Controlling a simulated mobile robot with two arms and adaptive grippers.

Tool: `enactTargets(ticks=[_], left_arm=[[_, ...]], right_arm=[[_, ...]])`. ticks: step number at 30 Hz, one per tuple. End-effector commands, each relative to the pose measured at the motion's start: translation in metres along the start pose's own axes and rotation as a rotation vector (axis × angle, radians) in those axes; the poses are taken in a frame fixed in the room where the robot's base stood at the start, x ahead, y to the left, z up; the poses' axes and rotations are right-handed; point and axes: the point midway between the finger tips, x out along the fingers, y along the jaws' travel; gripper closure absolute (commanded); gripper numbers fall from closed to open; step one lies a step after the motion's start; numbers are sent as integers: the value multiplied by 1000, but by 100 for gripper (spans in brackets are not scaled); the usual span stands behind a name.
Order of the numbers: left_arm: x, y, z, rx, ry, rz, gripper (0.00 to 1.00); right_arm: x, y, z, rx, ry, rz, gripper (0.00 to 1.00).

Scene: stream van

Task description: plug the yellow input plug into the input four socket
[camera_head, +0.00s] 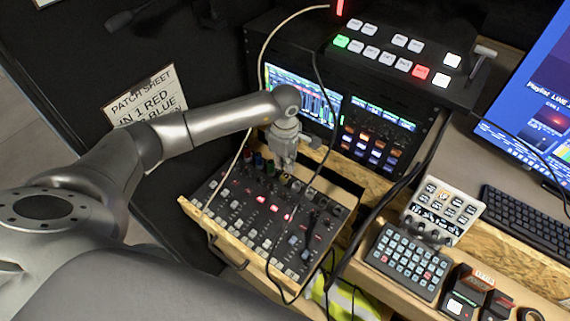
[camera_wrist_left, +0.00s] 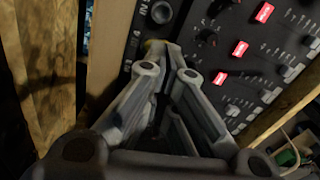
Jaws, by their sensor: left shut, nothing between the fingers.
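The yellow input plug (camera_head: 284,178) shows as a small yellow spot at the back edge of the mixer (camera_head: 245,228), just under my left gripper (camera_head: 288,166). In the left wrist view a yellowish round end (camera_wrist_left: 152,44) is partly hidden behind the fingertips, beside a printed 4. My left gripper also shows there (camera_wrist_left: 172,52), shut and empty, its fingertips close to that end. I cannot tell whether they touch it or how deep the plug sits. A dark round socket (camera_wrist_left: 161,12) is farther along the same strip. My right gripper is out of view.
Small coloured plugs stand left of the yellow one along the mixer's back edge. A black rack with screens (camera_head: 303,90) rises close behind the gripper. A dark cable (camera_head: 322,110) hangs just right of it; a pale cable (camera_head: 262,60) hangs to its left. A patch sheet (camera_head: 146,98) is left.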

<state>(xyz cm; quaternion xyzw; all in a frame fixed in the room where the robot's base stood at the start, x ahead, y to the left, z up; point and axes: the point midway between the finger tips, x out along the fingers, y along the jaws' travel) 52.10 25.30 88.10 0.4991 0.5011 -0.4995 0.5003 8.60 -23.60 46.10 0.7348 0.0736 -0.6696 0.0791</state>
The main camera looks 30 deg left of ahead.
Motion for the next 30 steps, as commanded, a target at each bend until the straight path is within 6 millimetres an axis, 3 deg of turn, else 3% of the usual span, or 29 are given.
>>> enactTargets(ticks=[5, 18, 24, 30], left_arm=[[-15, 1, 0, 0, 0, 2, 100], [-100, 1, -1, -1, 1, 1, 100], [-115, 0, -1, -1, 0, -1, 100], [-116, 0, -1, -1, 0, -2, 100]], right_arm=[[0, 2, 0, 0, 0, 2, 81], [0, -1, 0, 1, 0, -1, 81], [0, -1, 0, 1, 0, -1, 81], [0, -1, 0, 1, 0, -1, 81]])
